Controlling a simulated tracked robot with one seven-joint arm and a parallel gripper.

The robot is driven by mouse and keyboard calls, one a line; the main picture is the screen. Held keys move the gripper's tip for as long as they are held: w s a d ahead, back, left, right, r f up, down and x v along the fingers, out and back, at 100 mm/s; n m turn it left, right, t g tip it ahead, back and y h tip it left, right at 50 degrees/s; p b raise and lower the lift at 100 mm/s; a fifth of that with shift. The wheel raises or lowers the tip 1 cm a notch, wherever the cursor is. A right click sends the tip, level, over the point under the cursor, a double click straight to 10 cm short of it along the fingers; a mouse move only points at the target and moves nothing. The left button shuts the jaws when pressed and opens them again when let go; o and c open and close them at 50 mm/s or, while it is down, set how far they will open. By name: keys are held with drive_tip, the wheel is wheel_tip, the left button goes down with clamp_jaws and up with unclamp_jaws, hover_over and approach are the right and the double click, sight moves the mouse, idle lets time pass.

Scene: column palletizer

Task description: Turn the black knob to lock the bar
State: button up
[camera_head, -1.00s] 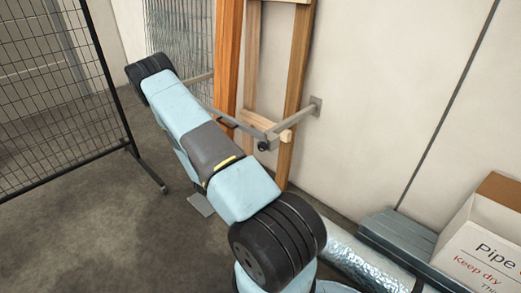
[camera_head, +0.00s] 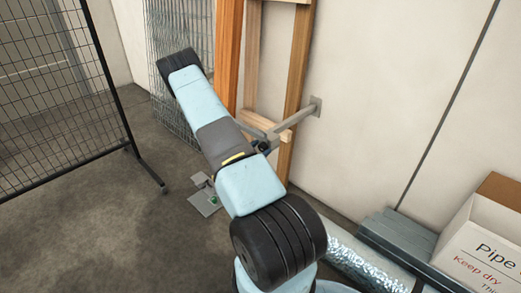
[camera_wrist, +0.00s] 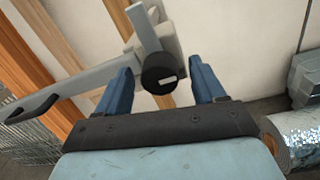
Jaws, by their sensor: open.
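The black knob (camera_wrist: 159,75) is round with a pale mark on its face, and shows in the wrist view near the middle. It sits on a grey metal bracket at the end of the bar (camera_wrist: 65,93), which runs off to the left. In the head view the knob (camera_head: 264,146) is a small dark spot beside my arm, and the bar's wall-side part (camera_head: 298,120) reaches to the wall plate. My gripper (camera_wrist: 163,73) is open, its two blue fingers on either side of the knob in the picture. I cannot tell whether the fingertips reach around it.
Wooden frames (camera_head: 292,85) lean against the wall behind the bar. A wire mesh panel (camera_head: 65,90) stands at the left. A foil-wrapped pipe (camera_head: 360,262) and a cardboard box (camera_head: 490,235) are at the lower right. The floor at left is clear.

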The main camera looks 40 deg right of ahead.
clamp_jaws()
drive_tip(key=shift+d, duration=0.1)
idle(0.4)
drive_tip(key=shift+w+a, duration=0.15)
drive_tip(key=shift+a, duration=0.05)
